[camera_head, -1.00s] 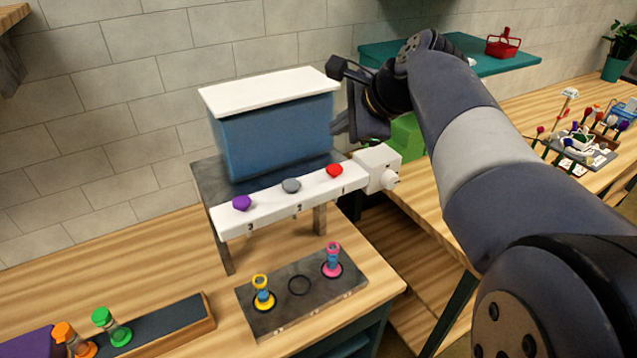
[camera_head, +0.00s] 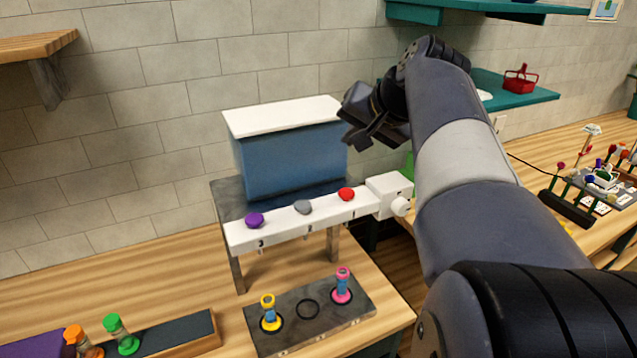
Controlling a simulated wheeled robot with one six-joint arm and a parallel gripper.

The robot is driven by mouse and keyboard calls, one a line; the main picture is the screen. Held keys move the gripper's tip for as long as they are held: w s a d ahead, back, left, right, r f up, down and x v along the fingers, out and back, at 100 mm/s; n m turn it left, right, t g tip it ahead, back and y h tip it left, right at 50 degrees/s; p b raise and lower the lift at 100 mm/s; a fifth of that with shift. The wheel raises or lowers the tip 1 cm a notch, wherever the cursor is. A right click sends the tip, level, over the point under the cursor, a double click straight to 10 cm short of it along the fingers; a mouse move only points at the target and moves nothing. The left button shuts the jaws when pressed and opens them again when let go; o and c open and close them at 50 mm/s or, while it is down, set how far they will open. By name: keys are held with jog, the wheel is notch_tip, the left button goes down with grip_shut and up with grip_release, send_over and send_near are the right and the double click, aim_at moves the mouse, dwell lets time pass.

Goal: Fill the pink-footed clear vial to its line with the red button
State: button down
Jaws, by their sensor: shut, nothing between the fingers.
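The pink-footed vial (camera_head: 342,285) stands upright in the right ring of the dark tray (camera_head: 330,326), with blue showing inside it. The red button (camera_head: 346,194) is on the white bar (camera_head: 290,229) above, at the right, over the mark 1. My gripper (camera_head: 352,134) is shut and empty, above the red button and beside the blue tank. It touches neither the button nor the vial. The vial's fill line is too small to make out.
A grey button (camera_head: 303,206) and a purple button (camera_head: 254,219) sit left on the bar. The blue tank (camera_head: 292,160) stands behind. A yellow-footed vial (camera_head: 270,312) stands in the tray's left ring; the middle ring is empty. Orange and green vials (camera_head: 122,335) stand lower left.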

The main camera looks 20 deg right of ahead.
aim_at(350, 195)
jog(key=shift+f, duration=0.1)
notch_tip(350, 195, down, 9)
jog(key=b, duration=0.7)
jog(key=shift+b, duration=0.3)
dwell(1.7)
jog(key=shift+f, duration=0.25)
jog(key=shift+f+b, duration=0.65)
jog(key=shift+b, duration=0.1)
dwell(0.6)
jog(key=shift+r, duration=0.15)
jog(key=shift+r+p, duration=0.9)
jog(key=shift+r, duration=0.05)
jog(key=shift+r+p, duration=2.15)
jog(key=shift+r, duration=0.35)
